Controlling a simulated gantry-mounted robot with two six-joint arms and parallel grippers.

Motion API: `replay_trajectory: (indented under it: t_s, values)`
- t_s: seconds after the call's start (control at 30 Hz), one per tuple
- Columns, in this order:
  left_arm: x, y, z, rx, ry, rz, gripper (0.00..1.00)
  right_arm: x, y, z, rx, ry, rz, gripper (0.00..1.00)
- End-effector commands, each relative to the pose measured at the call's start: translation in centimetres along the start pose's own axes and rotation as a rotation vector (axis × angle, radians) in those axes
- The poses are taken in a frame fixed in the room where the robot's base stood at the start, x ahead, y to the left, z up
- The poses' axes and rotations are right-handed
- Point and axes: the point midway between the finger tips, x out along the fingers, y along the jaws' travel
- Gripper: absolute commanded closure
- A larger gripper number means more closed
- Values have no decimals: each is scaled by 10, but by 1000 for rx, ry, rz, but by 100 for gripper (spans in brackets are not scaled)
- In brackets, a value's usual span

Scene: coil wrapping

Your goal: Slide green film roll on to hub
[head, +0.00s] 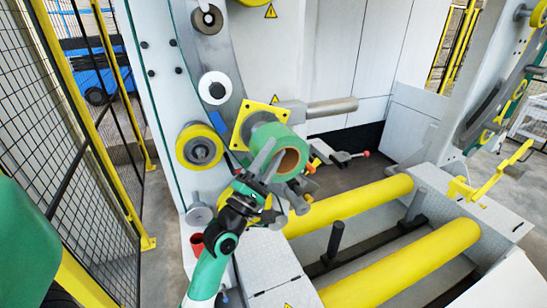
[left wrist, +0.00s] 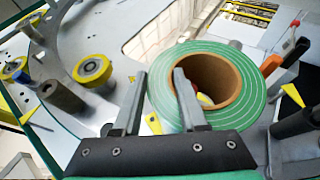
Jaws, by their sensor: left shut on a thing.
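The green film roll (head: 270,135), with a brown cardboard core, is at the yellow square plate (head: 243,131) on the machine's upright panel. It also shows in the left wrist view (left wrist: 245,75), its open core facing the camera. My left gripper (head: 271,157) is shut on the roll's wall. In the left wrist view (left wrist: 160,76) one finger is outside the roll and the other lies over its face near the core. The roll hides what is behind it, so I cannot tell whether it sits around the hub. My right gripper is not in view.
A yellow-rimmed roller (head: 186,150) and a white disc (head: 214,78) are on the panel to the left. A grey bar (head: 332,107) sticks out behind the roll. Yellow rollers (head: 350,207) lie at lower right. A mesh fence (head: 65,130) stands at far left.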

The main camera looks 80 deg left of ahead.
Motion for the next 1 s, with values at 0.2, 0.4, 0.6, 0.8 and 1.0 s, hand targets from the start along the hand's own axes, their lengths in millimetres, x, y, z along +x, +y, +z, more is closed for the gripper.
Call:
replay_trajectory:
  t_s: [0.2,0.4,0.6,0.8,1.0]
  values:
    - [2,3,-3,3,-3,10,100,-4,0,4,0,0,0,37]
    - [4,3,-7,3,-2,10,100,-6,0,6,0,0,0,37]
    - [6,2,-11,2,-1,9,100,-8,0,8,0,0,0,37]
    - [8,2,-15,2,-1,10,100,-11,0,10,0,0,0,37]
    - [9,2,-19,2,-1,9,100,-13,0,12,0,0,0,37]
